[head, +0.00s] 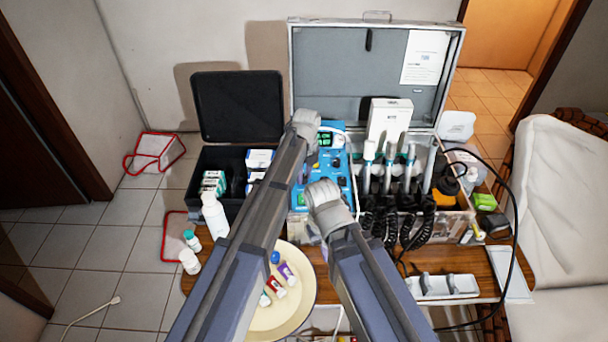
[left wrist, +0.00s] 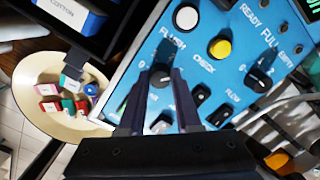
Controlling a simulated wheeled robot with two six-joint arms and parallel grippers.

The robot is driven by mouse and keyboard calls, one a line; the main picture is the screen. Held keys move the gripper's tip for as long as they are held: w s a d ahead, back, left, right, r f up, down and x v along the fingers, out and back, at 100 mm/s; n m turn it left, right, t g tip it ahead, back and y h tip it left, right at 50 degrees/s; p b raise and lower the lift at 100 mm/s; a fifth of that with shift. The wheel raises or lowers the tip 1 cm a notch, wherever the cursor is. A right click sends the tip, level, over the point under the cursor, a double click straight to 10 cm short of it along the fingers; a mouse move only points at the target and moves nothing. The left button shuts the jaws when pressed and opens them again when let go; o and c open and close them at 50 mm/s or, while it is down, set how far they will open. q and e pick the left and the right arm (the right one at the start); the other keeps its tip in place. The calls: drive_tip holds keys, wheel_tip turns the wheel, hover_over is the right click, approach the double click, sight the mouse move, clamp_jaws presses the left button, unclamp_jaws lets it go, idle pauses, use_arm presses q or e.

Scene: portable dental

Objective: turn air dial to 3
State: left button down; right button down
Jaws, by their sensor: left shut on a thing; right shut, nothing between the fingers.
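The blue control panel (head: 322,172) sits in the open case; it also fills much of the left wrist view (left wrist: 205,75). My left gripper (left wrist: 160,88) is shut on a black dial (left wrist: 161,74) on this panel, with one finger on each side and a 0 printed at its left. The dial's own label and most of its scale are hidden by the fingers. In the head view my left gripper (head: 311,150) is over the upper panel. My right gripper (head: 325,194) is shut and empty over the panel's lower part.
Another black dial (left wrist: 259,79), a yellow button (left wrist: 220,48) and black switches (left wrist: 203,92) surround the held dial. Handpieces with coiled cords (head: 388,180) stand right of the panel.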

sight(305, 178)
use_arm(q)
drive_tip(key=shift+m, duration=0.9)
drive_tip(key=c, duration=0.6)
unclamp_jaws()
drive_tip(key=shift+r, duration=0.1)
drive_tip(key=r+p, duration=0.7)
drive_tip(key=shift+s+d+r+p, duration=0.1)
drive_tip(key=shift+s+r+p, duration=0.2)
drive_tip(key=shift+s+p, duration=0.1)
